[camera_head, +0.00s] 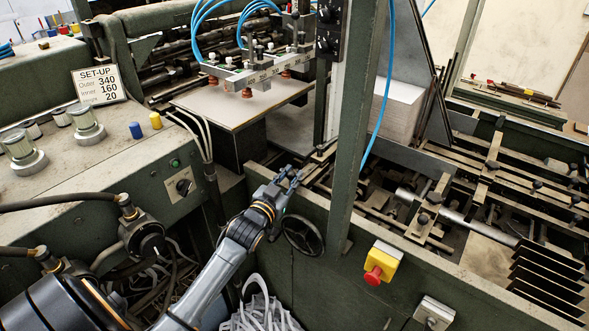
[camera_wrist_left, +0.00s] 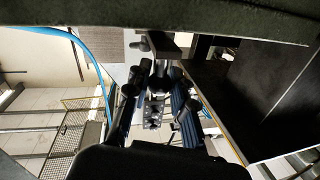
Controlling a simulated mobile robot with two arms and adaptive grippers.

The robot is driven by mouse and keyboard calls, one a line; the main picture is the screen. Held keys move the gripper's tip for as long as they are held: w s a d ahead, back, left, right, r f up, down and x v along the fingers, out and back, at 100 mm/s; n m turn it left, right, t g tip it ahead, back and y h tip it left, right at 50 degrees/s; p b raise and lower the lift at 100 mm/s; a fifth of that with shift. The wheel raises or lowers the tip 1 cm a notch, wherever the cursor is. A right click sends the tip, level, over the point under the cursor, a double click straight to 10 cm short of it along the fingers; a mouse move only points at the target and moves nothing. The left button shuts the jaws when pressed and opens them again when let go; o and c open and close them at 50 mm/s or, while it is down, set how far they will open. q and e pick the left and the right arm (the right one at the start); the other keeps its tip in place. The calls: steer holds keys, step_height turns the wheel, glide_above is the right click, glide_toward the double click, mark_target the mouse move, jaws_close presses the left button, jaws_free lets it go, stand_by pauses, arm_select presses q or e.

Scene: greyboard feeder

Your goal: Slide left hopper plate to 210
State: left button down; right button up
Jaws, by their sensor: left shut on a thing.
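My left gripper (camera_head: 291,178) reaches over the green machine edge beside the hopper. It is shut on a small dark clamp knob, largely hidden by the fingers in the head view. In the left wrist view the fingers (camera_wrist_left: 158,108) close around this dark knob (camera_wrist_left: 167,76), below a metal bar (camera_wrist_left: 158,48). I cannot clearly tell which plate the knob belongs to, and no scale reading is legible. A stack of pale board (camera_head: 398,110) stands in the hopper behind the green post. My right gripper is not in view.
A green upright post (camera_head: 355,130) stands just right of my left gripper. A black handwheel (camera_head: 303,235) lies below it, and a red stop button (camera_head: 374,275) is to the right. A set-up card (camera_head: 98,84) shows 340, 160 and 20. Rails (camera_head: 480,190) fill the right side.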

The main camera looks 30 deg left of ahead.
arm_select(q)
steer(key=shift+s+f, duration=0.1)
steer(key=shift+s, duration=0.15)
steer(key=shift+w, duration=0.1)
steer(key=c, duration=1.1)
jaws_free()
steer(key=shift+a, duration=0.1)
steer(key=shift+c, duration=0.2)
steer(key=shift+w, duration=0.1)
steer(key=s+d, duration=0.1)
steer(key=s, duration=1.1)
steer(key=shift+d, duration=0.2)
steer(key=shift+f, duration=0.1)
